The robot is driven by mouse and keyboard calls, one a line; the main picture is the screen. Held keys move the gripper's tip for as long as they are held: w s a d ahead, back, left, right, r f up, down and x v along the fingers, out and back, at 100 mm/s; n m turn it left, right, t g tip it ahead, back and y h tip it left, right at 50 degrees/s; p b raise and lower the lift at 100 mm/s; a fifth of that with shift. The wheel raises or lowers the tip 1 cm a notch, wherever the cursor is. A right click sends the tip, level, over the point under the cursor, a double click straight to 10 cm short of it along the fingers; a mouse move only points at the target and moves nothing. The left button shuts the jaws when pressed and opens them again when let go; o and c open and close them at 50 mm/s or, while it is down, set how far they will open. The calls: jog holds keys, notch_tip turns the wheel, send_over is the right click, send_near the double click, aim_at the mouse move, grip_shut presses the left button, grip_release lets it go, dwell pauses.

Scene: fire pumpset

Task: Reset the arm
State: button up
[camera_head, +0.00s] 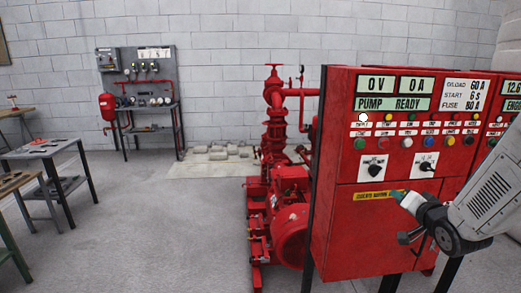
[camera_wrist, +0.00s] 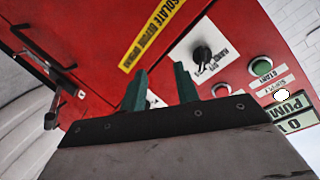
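My arm reaches in from the right side of the head view. My gripper (camera_head: 398,195) is in front of the red control cabinet (camera_head: 345,235), near its yellow label strip (camera_head: 376,194). In the wrist view, the two green fingers of my gripper (camera_wrist: 160,70) stand apart with nothing held between them. The cabinet face fills much of that view and appears tilted, with a black rotary knob (camera_wrist: 202,54) on a white plate and a green button (camera_wrist: 261,67) beyond the fingers. I cannot tell whether the fingertips touch the cabinet.
The cabinet's display reads "PUMP READY" (camera_head: 393,104). Red pump machinery (camera_head: 290,230) stands left of the cabinet. A grey rack (camera_head: 150,80) with a red tank (camera_head: 108,108) is against the back wall. Metal tables (camera_head: 40,150) stand at the left.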

jog(key=s+f+n+g+h, duration=0.25)
jog(key=s+f+g, duration=0.25)
jog(key=s+g, duration=0.6)
jog(key=s+a+r+n+g+y, duration=0.1)
jog(key=s+a+r, duration=0.3)
jog(key=s, duration=0.3)
jog(key=s+a+r+n+g+y, duration=0.1)
jog(key=s+a+r+n, duration=0.1)
jog(key=s+a+r, duration=0.2)
jog(key=s+a+r+n+y, duration=0.1)
jog(key=s+a+r+n, duration=0.1)
jog(key=s+a, duration=0.6)
jog(key=shift+s+a+r+g, duration=0.2)
jog(key=shift+s+r+g, duration=0.2)
jog(key=shift+s+r, duration=0.65)
jog(key=shift+s+f+n, duration=0.1)
jog(key=shift+f+n, duration=0.05)
jog(key=shift+n, duration=0.1)
